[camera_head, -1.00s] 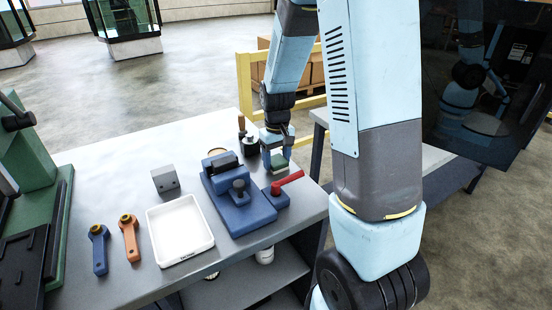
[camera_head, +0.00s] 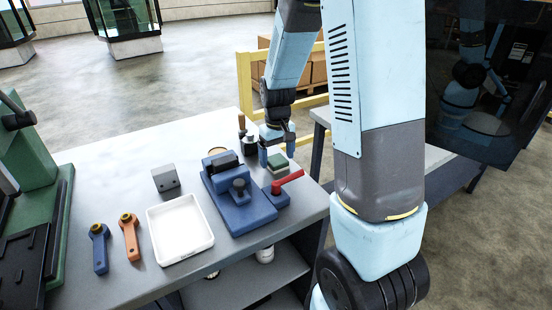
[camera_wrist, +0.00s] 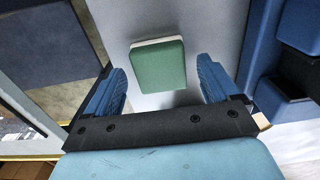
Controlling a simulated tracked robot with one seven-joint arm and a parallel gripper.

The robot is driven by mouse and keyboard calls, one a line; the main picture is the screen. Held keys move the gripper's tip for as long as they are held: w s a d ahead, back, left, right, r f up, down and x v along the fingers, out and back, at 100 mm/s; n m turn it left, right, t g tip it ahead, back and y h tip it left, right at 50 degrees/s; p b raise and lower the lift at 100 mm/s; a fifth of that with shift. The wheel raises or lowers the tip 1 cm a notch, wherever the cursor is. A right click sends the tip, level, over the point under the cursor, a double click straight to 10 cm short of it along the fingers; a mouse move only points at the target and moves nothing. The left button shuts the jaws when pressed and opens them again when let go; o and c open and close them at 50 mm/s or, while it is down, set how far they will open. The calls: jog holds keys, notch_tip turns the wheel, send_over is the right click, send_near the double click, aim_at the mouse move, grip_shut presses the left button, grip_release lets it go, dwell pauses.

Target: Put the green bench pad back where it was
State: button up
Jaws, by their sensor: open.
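A white tray (camera_head: 180,229), a grey block (camera_head: 165,179), and orange (camera_head: 130,238) and blue (camera_head: 99,250) handled tools lie to the left.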

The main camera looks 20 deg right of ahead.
aim_at(277, 160)
notch_tip(277, 160, up, 11)
jog(key=s+r+m+t, duration=0.1)
jog(key=s+r+t, duration=0.1)
jog(key=s+r, duration=0.4)
jog(key=s+r+m+t, duration=0.1)
jog(key=s+r+t, duration=0.2)
jog(key=s+r, duration=0.4)
jog(key=s, duration=0.9)
jog(key=shift+a+r+t, duration=0.15)
jog(key=shift+r+t, duration=0.15)
jog(key=shift+c, duration=0.4)
